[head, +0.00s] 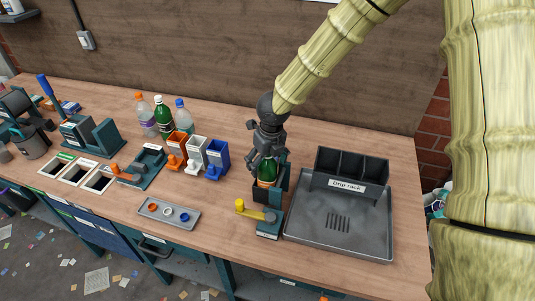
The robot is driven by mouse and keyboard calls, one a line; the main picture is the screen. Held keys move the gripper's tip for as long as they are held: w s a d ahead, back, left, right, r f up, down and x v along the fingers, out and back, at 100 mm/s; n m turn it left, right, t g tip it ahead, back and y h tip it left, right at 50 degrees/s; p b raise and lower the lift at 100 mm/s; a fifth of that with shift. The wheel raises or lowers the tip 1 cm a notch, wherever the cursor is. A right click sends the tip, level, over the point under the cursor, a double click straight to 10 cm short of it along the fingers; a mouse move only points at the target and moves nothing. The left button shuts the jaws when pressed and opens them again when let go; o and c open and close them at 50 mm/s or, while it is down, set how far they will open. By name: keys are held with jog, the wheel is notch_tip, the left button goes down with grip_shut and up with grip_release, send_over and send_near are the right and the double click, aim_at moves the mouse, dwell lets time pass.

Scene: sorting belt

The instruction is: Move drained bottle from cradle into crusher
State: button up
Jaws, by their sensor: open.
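A green bottle (268,170) with an orange band low on its visible part stands in a dark teal holder (283,181) near the middle of the bench. A yellow lever (255,213) sits at the holder's front. My gripper (262,161) points down at the upper part of the bottle, with its fingers open and close to it. I cannot tell whether they touch the bottle. The bottle's lower part is hidden in the holder. No label shows whether this holder is the cradle or the crusher.
A grey tray (309,235) with a black drip rack (350,168) stands to the right. Orange, white and blue bins (217,158) and several bottles (163,115) stand to the left. A small tray with rings (169,222) lies in front. Bare wood lies between these bins and the holder.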

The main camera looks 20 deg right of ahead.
jog(key=shift+f, duration=0.25)
jog(key=shift+c, duration=0.4)
jog(key=c, duration=0.9)
jog(key=shift+r, duration=0.2)
